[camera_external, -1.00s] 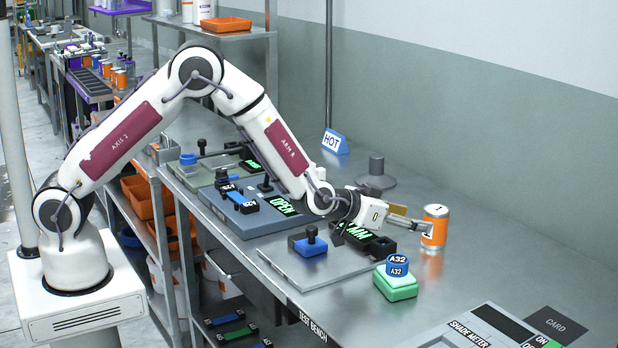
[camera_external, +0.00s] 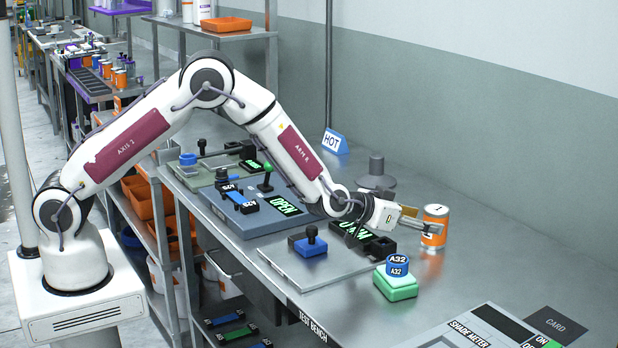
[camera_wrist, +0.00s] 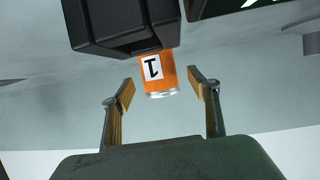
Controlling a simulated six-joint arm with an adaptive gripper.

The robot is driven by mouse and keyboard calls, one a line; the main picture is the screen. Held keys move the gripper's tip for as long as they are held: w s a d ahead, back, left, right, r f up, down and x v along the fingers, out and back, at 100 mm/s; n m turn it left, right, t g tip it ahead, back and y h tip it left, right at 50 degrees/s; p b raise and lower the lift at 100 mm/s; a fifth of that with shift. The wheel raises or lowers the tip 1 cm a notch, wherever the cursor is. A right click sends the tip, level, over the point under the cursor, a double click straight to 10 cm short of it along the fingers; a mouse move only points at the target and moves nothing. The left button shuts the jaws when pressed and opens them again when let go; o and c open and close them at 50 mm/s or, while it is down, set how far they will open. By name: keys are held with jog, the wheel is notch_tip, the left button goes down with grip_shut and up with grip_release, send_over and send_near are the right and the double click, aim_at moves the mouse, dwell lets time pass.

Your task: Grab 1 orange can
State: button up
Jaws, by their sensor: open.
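In the wrist view my gripper (camera_wrist: 161,91) shows a clear gap between each fingertip and the can. Part of the can is hidden by a dark block in the wrist view.
A blue A32 cap on a green block (camera_external: 395,285) stands in front of my gripper. A grey weight-like piece (camera_external: 376,181) and a blue HOT sign (camera_external: 335,142) are behind. The shade meter (camera_external: 478,330) lies at front right. Bench right of the can is clear.

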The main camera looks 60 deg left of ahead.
jog(key=shift+x, duration=1.65)
jog(key=shift+d, duration=0.1)
jog(key=shift+r, duration=0.1)
jog(key=c, duration=1.5)
